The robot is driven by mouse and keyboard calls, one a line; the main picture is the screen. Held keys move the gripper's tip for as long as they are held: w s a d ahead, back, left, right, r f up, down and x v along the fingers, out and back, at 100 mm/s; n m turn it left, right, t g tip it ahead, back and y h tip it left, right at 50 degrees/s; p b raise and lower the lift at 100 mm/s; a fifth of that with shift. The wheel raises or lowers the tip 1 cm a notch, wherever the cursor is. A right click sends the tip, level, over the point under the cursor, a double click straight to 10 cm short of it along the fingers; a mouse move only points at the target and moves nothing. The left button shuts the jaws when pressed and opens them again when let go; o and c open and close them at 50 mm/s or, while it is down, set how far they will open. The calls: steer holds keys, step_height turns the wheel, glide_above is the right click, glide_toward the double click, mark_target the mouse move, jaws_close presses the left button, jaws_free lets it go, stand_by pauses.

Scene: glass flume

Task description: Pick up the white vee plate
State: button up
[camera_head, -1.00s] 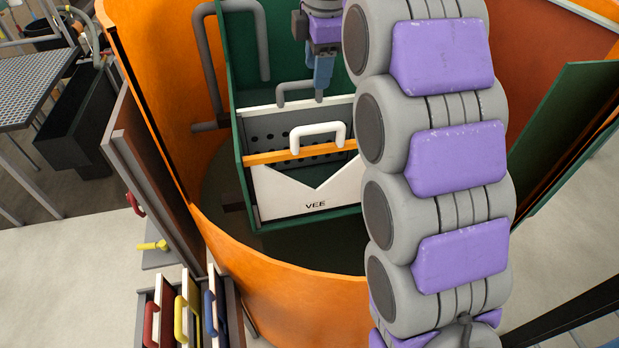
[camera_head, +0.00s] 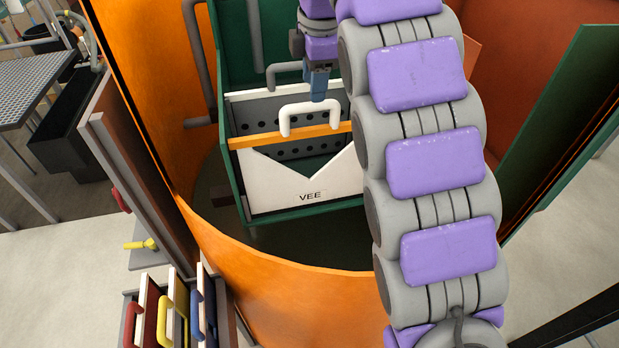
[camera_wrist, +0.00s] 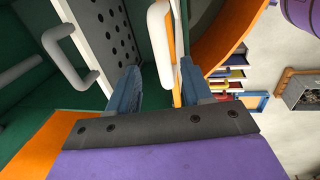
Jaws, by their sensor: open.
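The white vee plate (camera_head: 262,190), marked VEE with a V notch in its top edge, stands upright at the front of a green frame. An orange bar runs across its top, with a white handle (camera_head: 284,120) above. My gripper (camera_head: 318,92) points down just behind and right of that handle. In the wrist view my gripper (camera_wrist: 160,72) is open and empty. The white handle (camera_wrist: 160,40) shows between its two blue fingers, close to the right one. I cannot tell whether the fingertips reach down around it.
A perforated plate (camera_head: 240,114) with a grey handle (camera_head: 283,70) stands close behind the vee plate. The green frame (camera_head: 236,190) sits inside an orange round tank (camera_head: 290,290). A rack of plates with red, yellow and blue handles (camera_head: 196,314) stands at lower left.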

mark_target(319, 104)
steer(key=shift+w+d+f+b, duration=0.2)
steer(key=shift+d+f+b, duration=0.2)
steer(key=shift+f, duration=0.25)
steer(key=a+f, duration=0.1)
steer(key=a+b, duration=0.1)
steer(key=a, duration=0.1)
steer(key=a+f+b, duration=0.1)
steer(key=shift+a+f, duration=0.2)
steer(key=shift+f, duration=0.15)
steer(key=d+f+b, duration=0.2)
steer(key=d, duration=0.2)
steer(key=shift+w+d+f+b, duration=0.1)
steer(key=shift+w+f+b, duration=0.2)
steer(key=shift+f+b, duration=0.1)
steer(key=shift+d, duration=0.2)
steer(key=a, duration=0.3)
steer(key=shift+a+f, duration=0.1)
steer(key=shift+a, duration=0.1)
steer(key=c, duration=0.3)
steer(key=shift+a, duration=0.3)
steer(key=shift+c, duration=0.8)
steer(key=shift+s+d, duration=0.1)
steer(key=shift+c, duration=0.9)
steer(key=shift+d, duration=0.9)
jaws_close()
